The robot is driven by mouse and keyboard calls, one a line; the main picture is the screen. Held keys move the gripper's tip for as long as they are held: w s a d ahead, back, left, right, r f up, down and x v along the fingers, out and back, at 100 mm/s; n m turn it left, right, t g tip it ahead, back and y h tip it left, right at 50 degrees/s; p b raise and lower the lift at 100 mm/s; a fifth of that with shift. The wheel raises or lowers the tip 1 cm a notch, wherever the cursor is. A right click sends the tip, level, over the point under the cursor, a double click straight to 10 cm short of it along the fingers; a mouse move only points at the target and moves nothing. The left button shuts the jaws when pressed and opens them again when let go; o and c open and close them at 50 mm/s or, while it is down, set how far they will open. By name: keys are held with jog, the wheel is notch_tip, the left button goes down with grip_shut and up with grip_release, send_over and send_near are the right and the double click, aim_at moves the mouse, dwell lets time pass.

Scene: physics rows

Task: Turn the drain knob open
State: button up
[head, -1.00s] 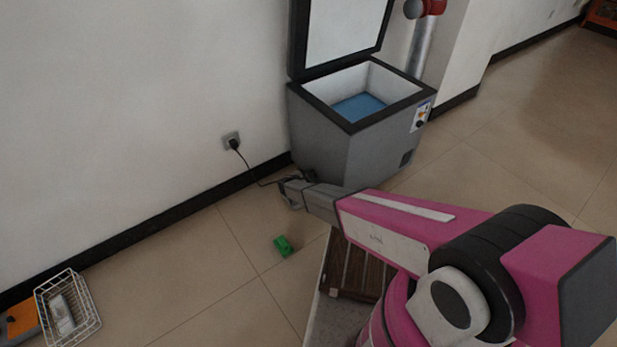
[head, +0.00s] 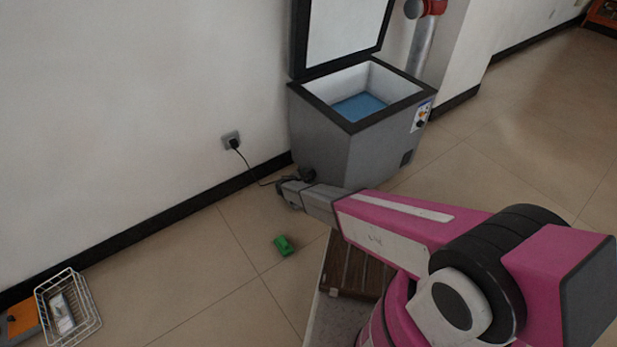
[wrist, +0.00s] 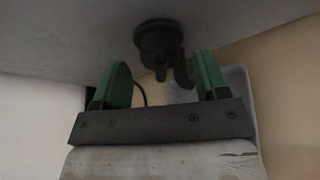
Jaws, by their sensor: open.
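The drain knob (wrist: 160,48) is a dark round knob with a raised grip, on the grey underside or side of the chest freezer (head: 345,150). In the wrist view it lies ahead of my gripper (wrist: 162,80), between the two green fingertips in the picture and apart from them. The fingers are open and empty. In the head view a small dark fitting (head: 307,174) shows low on the freezer's left side, just beyond my gripper (head: 283,190). The freezer's lid (head: 345,30) stands open, with blue (head: 360,106) at the bottom inside.
A black cord runs from the wall socket (head: 231,140) towards the freezer's lower corner, near my gripper. A green block (head: 284,245) lies on the floor. A white wire basket (head: 88,318) stands at the lower left. Floor left of my arm is mostly clear.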

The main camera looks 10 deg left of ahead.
jog(key=v, duration=0.9)
